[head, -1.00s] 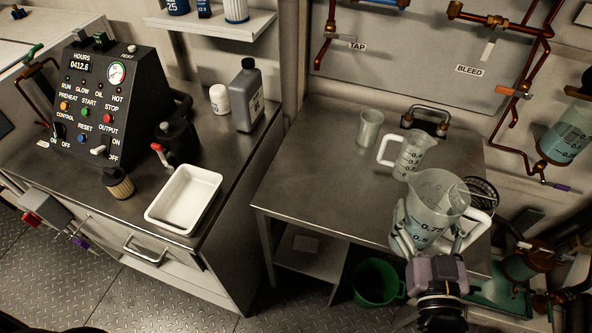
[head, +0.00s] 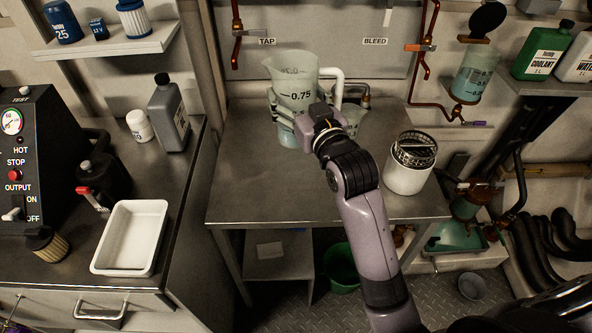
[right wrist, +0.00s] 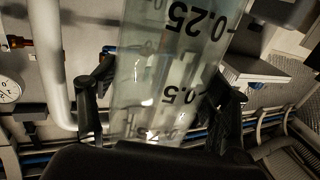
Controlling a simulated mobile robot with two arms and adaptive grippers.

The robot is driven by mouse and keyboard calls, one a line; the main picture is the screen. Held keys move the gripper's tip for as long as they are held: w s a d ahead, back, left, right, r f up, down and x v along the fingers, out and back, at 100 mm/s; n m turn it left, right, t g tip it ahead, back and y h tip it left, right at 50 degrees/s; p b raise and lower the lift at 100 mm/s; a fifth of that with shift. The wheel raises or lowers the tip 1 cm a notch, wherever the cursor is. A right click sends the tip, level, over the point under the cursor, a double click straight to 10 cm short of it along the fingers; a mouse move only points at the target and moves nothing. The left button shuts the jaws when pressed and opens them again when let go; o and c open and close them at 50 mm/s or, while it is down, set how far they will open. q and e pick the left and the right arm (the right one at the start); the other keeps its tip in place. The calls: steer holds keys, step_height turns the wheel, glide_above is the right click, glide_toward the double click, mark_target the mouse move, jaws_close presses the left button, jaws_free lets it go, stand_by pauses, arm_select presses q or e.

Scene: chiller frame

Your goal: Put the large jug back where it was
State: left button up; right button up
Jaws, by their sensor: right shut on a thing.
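The large clear jug (head: 293,85), with black graduation marks and a white handle, is upright over the back left of the steel table (head: 250,185). My right gripper (head: 292,122) is shut on its lower body. In the right wrist view the jug (right wrist: 165,65) fills the space between the two dark fingers, with its handle on the left. I cannot tell whether its base touches the table. A smaller clear jug (head: 353,120) is partly hidden behind my right gripper. My left gripper is not in view.
A white pot with a mesh basket (head: 407,178) stands at the table's right. Copper pipes with TAP and BLEED labels run on the back wall. A white tray (head: 130,238) is on the left counter. The table's front left is clear.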

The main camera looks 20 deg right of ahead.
step_height(320, 180, down, 12)
steer(key=shift+f, duration=0.2)
step_height(320, 180, down, 5)
steer(key=shift+f, duration=0.1)
steer(key=shift+f, duration=0.1)
steer(key=o, duration=1.9)
steer(key=shift+o, duration=0.2)
